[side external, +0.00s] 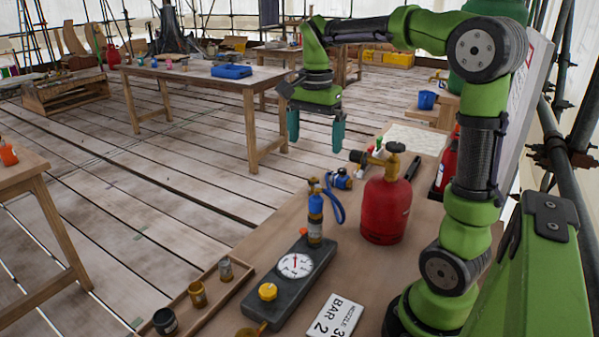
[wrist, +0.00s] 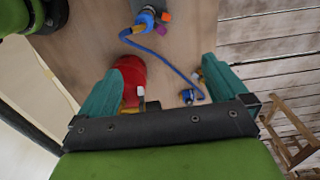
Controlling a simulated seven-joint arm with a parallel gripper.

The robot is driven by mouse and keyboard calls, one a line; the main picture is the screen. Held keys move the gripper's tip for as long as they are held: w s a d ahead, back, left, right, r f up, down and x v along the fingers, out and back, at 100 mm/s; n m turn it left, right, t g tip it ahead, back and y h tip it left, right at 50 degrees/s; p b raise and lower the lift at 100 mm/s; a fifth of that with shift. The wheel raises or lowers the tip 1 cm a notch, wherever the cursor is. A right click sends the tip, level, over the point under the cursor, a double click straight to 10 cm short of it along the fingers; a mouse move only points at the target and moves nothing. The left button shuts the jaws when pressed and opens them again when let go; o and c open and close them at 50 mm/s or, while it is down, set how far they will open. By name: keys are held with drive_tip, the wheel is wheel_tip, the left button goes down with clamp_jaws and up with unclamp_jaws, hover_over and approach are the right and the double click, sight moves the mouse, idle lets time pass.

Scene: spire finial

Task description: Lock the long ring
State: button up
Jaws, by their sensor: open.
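My gripper (side external: 315,138) hangs above the far end of the workbench, fingers pointing down, wide open and empty. In the wrist view its two teal fingers (wrist: 160,78) are spread apart. A blue and dark upright coupling (side external: 315,215) stands on the grey gauge block (side external: 318,258), nearer the camera than my gripper. It shows at the top of the wrist view (wrist: 147,18). A blue hose (side external: 338,205) runs from it to a second blue fitting (side external: 341,180) near the red gas bottle (side external: 386,208). I cannot tell which part is the long ring, nor whether any ring is locked.
The red bottle with its brass valve (side external: 393,148) stands right of the hose. A wooden tray (side external: 215,290) with small pots lies along the bench's left edge. A white nozzle card (side external: 335,316) lies in front. A red extinguisher (side external: 446,165) stands behind the bottle.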

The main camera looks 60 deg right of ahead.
wheel_tip(320, 180, down, 8)
drive_tip(key=shift+f, duration=0.25)
drive_tip(key=shift+r, duration=0.1)
idle(0.4)
wheel_tip(320, 180, up, 10)
drive_tip(key=f, duration=0.1)
drive_tip(key=s+a+f+n+t+y, duration=0.1)
drive_tip(key=s+a+f+n+t, duration=0.1)
drive_tip(key=a+n, duration=0.5)
drive_tip(key=s+a+f+n+t+y, duration=0.1)
drive_tip(key=s+a+f+n+t, duration=0.1)
drive_tip(key=s+a+n+t, duration=0.3)
drive_tip(key=s+a+n, duration=0.1)
drive_tip(key=a+n, duration=0.1)
drive_tip(key=a, duration=0.1)
drive_tip(key=shift+s+a, duration=0.3)
drive_tip(key=shift+s, duration=0.05)
drive_tip(key=shift+f, duration=0.1)
